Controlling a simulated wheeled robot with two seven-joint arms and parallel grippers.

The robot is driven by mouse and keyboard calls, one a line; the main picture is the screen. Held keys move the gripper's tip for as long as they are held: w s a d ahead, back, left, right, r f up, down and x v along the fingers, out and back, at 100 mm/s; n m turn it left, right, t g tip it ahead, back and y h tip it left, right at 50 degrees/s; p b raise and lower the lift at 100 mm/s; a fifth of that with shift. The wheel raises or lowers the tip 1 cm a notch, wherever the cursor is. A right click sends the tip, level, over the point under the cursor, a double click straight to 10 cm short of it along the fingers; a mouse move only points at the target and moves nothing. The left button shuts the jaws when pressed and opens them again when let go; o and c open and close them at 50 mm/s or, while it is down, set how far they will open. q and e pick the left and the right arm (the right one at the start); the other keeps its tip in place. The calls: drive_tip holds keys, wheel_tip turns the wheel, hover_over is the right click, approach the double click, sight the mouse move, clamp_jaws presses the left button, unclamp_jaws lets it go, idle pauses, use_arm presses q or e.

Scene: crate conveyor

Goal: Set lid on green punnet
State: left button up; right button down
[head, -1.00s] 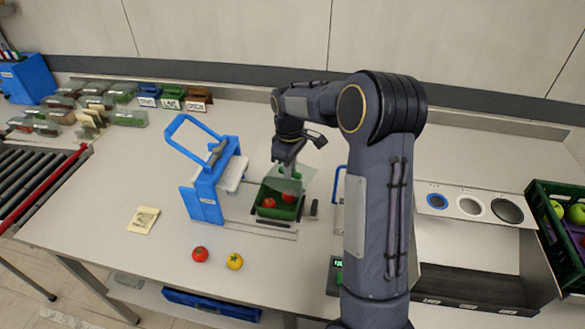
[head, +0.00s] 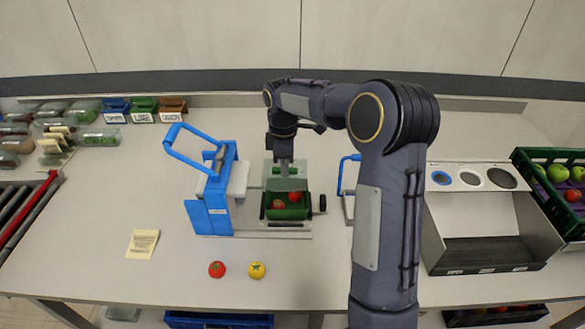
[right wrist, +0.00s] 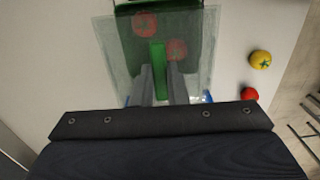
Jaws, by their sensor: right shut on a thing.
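The green punnet (head: 287,214) sits on the metal plate beside the blue press, with red tomatoes (head: 294,196) in it. A clear lid (head: 270,170) is over the back part of the punnet in the head view. My right gripper (head: 284,173) is shut on the lid's green handle, which shows between the fingers in the right wrist view (right wrist: 158,58). There the clear sheet (right wrist: 112,62) covers the tomatoes as seen from above. I cannot tell whether the lid touches the punnet's rim. My left gripper is not in view.
The blue press (head: 208,205) with its raised handle stands just left of the punnet. A red tomato (head: 217,269) and a yellow tomato (head: 257,270) lie in front. A paper pad (head: 142,244) lies at left. A sorting bin (head: 480,254) is at right.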

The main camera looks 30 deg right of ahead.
drive_tip(key=shift+a, duration=0.15)
drive_tip(key=shift+s+d+f+b, duration=0.25)
drive_tip(key=shift+d+f+b, duration=0.1)
drive_tip(key=shift+d, duration=0.05)
drive_tip(key=shift+f+b, duration=0.3)
drive_tip(key=shift+f, duration=0.05)
wheel_tip(320, 180, down, 6)
drive_tip(key=b, duration=0.4)
drive_tip(key=shift+r, duration=0.25)
drive_tip(key=c, duration=0.9)
unclamp_jaws()
drive_tip(key=shift+c, duration=0.2)
